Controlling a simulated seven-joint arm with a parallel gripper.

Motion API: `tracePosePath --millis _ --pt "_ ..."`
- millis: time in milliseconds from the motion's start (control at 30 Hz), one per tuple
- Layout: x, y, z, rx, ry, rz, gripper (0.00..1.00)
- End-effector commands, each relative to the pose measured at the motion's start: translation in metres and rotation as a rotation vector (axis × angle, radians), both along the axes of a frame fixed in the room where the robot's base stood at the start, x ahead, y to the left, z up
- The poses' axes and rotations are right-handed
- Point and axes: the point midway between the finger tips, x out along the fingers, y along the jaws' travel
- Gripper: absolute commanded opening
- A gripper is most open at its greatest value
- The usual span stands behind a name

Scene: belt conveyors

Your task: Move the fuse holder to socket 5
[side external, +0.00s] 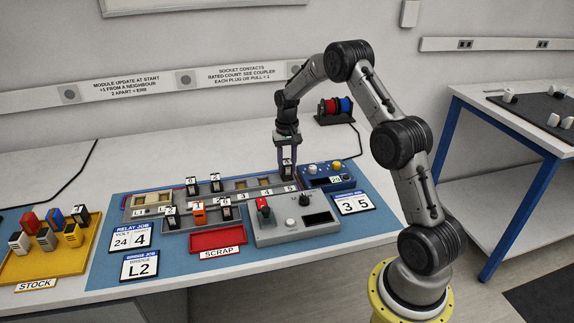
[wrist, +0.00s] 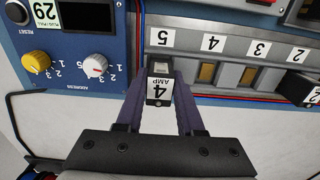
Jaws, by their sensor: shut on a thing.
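The fuse holder (wrist: 160,84) is a black module with a white label reading "4 AMP". My gripper (wrist: 158,108) is shut on it, one finger on each side. In the side external view my gripper (side external: 287,152) points down at the right end of the back socket row, and the fuse holder (side external: 287,166) shows between its fingers. The label of socket 5 (wrist: 165,38) is just behind the holder in the wrist view. The socket opening is hidden by the holder, and I cannot tell whether the holder is seated in it or just above it.
Sockets 4 (wrist: 207,72) and 3 (wrist: 249,77) look empty. A black module (wrist: 296,90) stands by socket 2. A blue box with knobs (side external: 327,175) is close on the right. A grey control box (side external: 285,228), red scrap tray (side external: 217,240) and yellow stock tray (side external: 45,264) lie nearer.

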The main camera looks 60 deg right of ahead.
Motion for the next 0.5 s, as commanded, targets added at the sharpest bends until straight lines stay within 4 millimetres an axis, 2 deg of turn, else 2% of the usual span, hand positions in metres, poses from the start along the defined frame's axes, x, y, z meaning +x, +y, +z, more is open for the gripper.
tracePosePath --millis 500 --pt "0.0001 -0.0001 -0.0057 0.0 0.0 0.0 0.0"
